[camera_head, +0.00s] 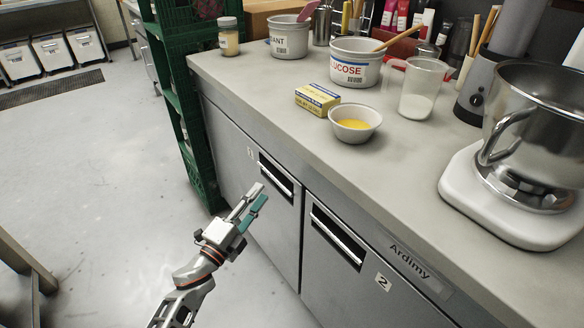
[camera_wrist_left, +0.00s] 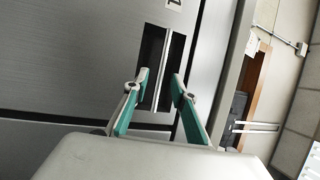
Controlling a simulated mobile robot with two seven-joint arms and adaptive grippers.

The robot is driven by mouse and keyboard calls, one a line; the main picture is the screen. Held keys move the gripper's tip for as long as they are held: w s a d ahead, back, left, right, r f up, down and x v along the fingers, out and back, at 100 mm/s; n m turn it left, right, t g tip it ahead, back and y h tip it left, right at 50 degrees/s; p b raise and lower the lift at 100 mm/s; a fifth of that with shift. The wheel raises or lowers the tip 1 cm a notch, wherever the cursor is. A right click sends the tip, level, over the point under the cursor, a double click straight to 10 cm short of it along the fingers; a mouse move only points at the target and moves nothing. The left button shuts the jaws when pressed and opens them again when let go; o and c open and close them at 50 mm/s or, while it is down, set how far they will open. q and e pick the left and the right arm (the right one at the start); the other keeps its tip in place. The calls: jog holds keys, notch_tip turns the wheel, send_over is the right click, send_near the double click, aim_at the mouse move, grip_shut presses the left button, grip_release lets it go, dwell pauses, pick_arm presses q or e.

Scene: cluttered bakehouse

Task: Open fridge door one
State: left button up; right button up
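Fridge door one (camera_head: 235,160) is the grey left door under the counter, marked 1, and it looks shut. Its handle (camera_head: 276,178) is a pale bar across a dark recess near the door's upper right corner. My left gripper (camera_head: 260,194) is open and empty, just in front of and below the handle's left part. In the left wrist view the handle (camera_wrist_left: 164,65) shows between the two spread teal fingers of my left gripper (camera_wrist_left: 160,83). I cannot tell whether the fingers touch it. My right gripper is out of view.
Fridge door two (camera_head: 340,290) is shut on the right. The counter (camera_head: 290,135) holds pots, a butter box (camera_head: 317,98), a bowl (camera_head: 355,124), a jug (camera_head: 420,90) and a mixer (camera_head: 525,150). Green crates (camera_head: 190,100) stand left of the doors. Floor (camera_head: 100,170) in front is clear.

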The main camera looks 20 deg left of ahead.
aim_at(273, 175)
pick_arm(q)
jog(key=shift+b+x, duration=0.3)
jog(key=shift+x, duration=3.65)
jog(key=shift+r, duration=0.15)
grip_shut()
